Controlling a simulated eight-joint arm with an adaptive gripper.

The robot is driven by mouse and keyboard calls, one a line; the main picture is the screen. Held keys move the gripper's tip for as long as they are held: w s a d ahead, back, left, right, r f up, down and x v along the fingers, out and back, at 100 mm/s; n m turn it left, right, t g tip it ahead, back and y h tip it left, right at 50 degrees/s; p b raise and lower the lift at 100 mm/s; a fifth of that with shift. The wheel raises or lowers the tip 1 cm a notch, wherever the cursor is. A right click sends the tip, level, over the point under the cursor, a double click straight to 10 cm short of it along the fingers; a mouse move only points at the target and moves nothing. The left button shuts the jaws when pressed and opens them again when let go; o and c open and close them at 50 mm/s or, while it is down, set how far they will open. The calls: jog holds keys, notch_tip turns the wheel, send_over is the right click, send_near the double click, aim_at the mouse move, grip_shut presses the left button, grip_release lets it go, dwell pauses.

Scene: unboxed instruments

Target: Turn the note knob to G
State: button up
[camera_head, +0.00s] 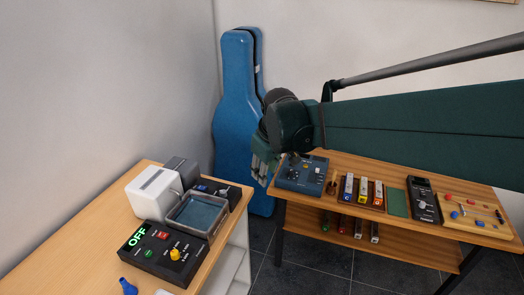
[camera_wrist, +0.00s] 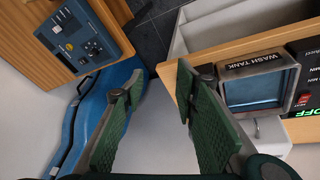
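No label reading note or G is legible, so I cannot tell for sure which knob is the note knob. A blue box with small knobs (camera_head: 302,173) stands at the left end of the far table. It also shows at the upper left of the wrist view (camera_wrist: 72,32), with a dark round knob (camera_wrist: 93,49) on its face. My gripper (camera_head: 263,164) hangs in the air left of the blue box. In the wrist view its green fingers (camera_wrist: 158,76) are apart with nothing between them.
The near wooden table (camera_head: 72,229) holds a black box with a green OFF display (camera_head: 150,246) and yellow knob, a wash tank (camera_head: 197,215) and a white appliance (camera_head: 154,194). A blue instrument case (camera_head: 236,110) leans in the corner. Dark floor separates the tables.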

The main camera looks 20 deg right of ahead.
jog(key=w+d+f+n+g+p, duration=0.25)
jog(key=w+d+p, duration=0.25)
jog(key=w+d, duration=0.6)
jog(key=n+g+p, duration=0.1)
jog(key=n+p, duration=0.2)
jog(key=p, duration=0.2)
send_near(290, 171)
jog(key=shift+d+m+y, duration=0.1)
jog(key=shift+m+y, duration=0.15)
jog(key=shift+y, duration=0.05)
jog(key=shift+w+d+f+g, duration=0.15)
jog(key=shift+d+f+g, duration=0.1)
jog(key=shift+f, duration=0.2)
jog(key=shift+f, duration=0.15)
jog(key=shift+f, duration=3.75)
jog(key=c, duration=0.9)
